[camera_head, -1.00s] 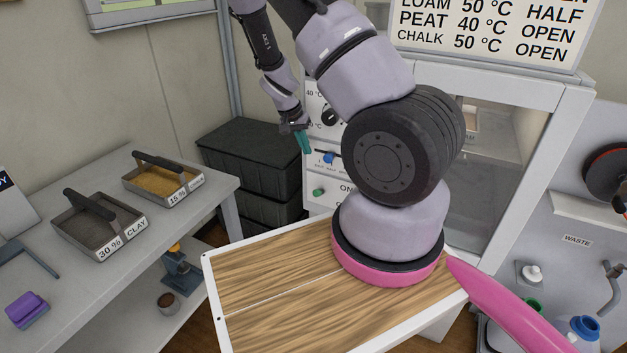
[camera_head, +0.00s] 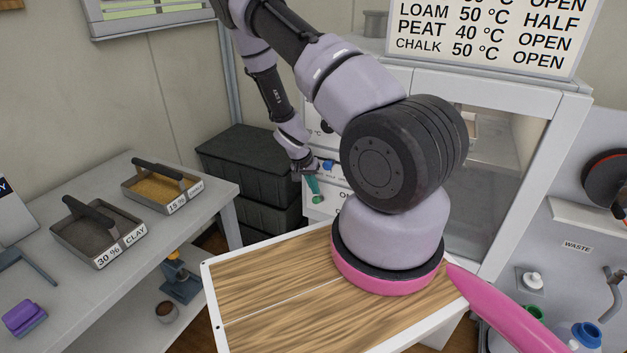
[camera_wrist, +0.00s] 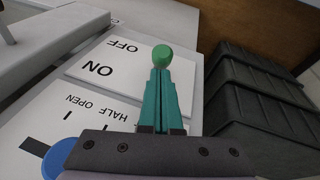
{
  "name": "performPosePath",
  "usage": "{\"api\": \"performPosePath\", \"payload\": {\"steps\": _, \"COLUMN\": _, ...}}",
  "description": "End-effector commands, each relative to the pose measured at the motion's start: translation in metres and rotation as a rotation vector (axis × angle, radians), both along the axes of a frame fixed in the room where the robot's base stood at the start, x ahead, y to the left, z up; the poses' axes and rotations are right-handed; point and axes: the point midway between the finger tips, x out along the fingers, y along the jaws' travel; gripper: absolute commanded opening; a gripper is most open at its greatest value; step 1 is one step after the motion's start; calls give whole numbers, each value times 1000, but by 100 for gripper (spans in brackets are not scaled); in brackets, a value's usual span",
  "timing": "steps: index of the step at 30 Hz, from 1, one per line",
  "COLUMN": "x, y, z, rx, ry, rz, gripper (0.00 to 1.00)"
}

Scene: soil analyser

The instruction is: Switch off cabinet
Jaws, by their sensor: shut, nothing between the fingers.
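The white cabinet (camera_head: 555,95) stands behind my arm, with a control panel on its left front. A green switch knob (camera_wrist: 162,55) sits on the panel beside the printed ON and OFF (camera_wrist: 122,46), which appear upside down in the wrist view. My gripper (camera_wrist: 160,73) has teal fingers pressed together, with nothing between them. Its tips are at the green knob and overlap its lower edge in the wrist view; I cannot tell whether they touch. In the head view my gripper (camera_head: 314,186) is low at the panel's left side, and the fingers partly cover the green knob.
A blue knob (camera_wrist: 60,158) with a HALF OPEN mark is near my gripper. Black crates (camera_head: 247,165) are stacked left of the panel. A table with soil trays (camera_head: 98,230) stands at left. My arm hides part of the cabinet front.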

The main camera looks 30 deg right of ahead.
Motion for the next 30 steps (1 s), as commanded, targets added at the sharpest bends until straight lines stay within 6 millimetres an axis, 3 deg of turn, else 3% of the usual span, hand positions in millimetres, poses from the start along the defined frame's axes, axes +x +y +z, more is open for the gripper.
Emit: {"api": "performPosePath", "payload": {"steps": 30, "x": -5, "y": 6, "z": -5, "rx": -80, "ry": -61, "rz": 2, "gripper": 0}}
